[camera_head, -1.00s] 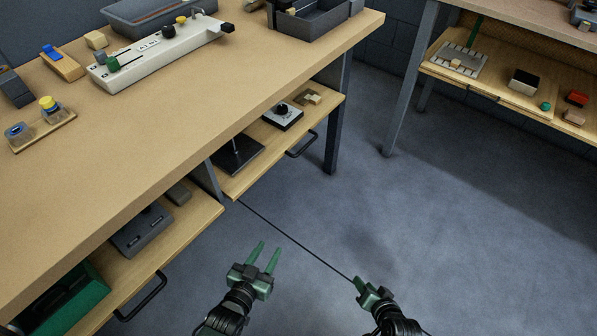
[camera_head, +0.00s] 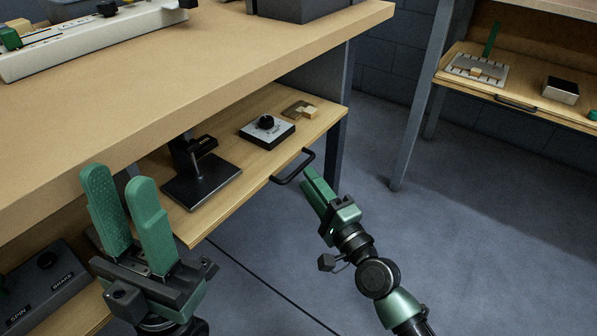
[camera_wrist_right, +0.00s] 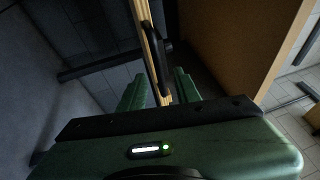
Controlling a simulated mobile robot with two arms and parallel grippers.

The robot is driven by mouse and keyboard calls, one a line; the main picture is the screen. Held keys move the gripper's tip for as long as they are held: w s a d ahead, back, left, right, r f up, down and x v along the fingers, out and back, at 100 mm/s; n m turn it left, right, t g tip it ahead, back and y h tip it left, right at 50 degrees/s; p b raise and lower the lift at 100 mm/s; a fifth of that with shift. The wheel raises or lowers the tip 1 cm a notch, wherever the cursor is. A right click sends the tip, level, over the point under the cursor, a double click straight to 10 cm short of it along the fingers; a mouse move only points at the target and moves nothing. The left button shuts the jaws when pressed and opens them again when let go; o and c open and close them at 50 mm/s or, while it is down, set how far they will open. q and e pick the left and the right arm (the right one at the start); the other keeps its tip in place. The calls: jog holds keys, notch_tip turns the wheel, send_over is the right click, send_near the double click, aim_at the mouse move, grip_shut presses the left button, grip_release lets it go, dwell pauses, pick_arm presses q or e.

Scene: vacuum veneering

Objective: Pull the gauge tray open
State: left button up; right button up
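The wooden tray (camera_head: 263,163) under the bench top carries a black gauge stand (camera_head: 203,183) and a white box with a black knob (camera_head: 267,130). A dark bar handle (camera_head: 294,167) is on its front edge. My right gripper (camera_head: 308,178) is at the handle's right end. In the right wrist view the two green fingers (camera_wrist_right: 158,90) are apart, with the handle (camera_wrist_right: 157,55) and the tray edge between and beyond them; I cannot tell whether they touch it. My left gripper (camera_head: 120,190) is open and empty, in front of the bench at left.
The bench top (camera_head: 200,90) overhangs the tray. Another tray with a dark control box (camera_head: 45,285) is at lower left. A bench leg (camera_head: 337,150) stands right of the tray. A second bench with an open shelf (camera_head: 515,85) is at right.

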aim_at(300, 167)
jog(key=x, duration=0.5)
jog(key=shift+w+f, duration=0.1)
grip_shut()
jog(key=shift+b, duration=0.3)
dwell(1.0)
